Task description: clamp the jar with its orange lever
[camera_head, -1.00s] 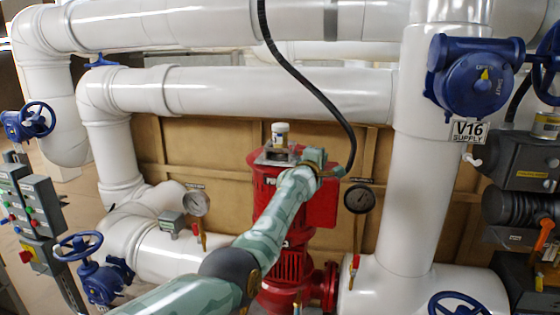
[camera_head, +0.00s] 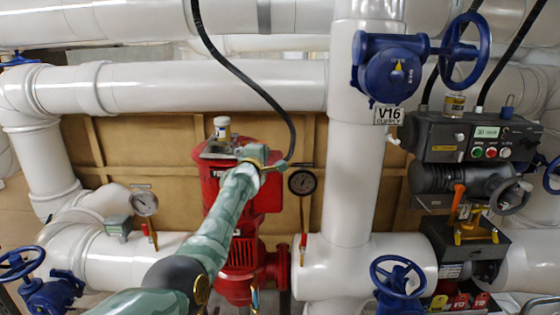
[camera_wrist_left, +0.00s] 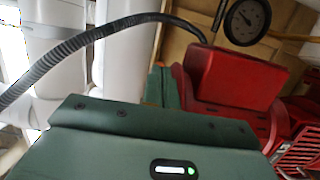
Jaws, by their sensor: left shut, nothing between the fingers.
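A small white jar (camera_head: 222,127) with a yellowish band stands upright on top of the red pump (camera_head: 225,185). A second small jar with a yellow label (camera_head: 454,105) stands on the grey control box at the right. I cannot tell which is the task's jar. An orange lever (camera_head: 458,195) stands up at the right, below the black cylinder. My left gripper (camera_head: 264,158) is at the pump's top, right of and below the white jar and apart from it. It is shut and empty; its fingertips are hard to make out. My right gripper is not in view.
The grey control box (camera_head: 470,138) has a lit display and buttons. Blue valve V16 (camera_head: 392,68) and a thick white pipe (camera_head: 355,180) stand between the pump and the lever. A black hose (camera_head: 245,80) hangs above my left gripper. A gauge (camera_head: 302,182) is right of it.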

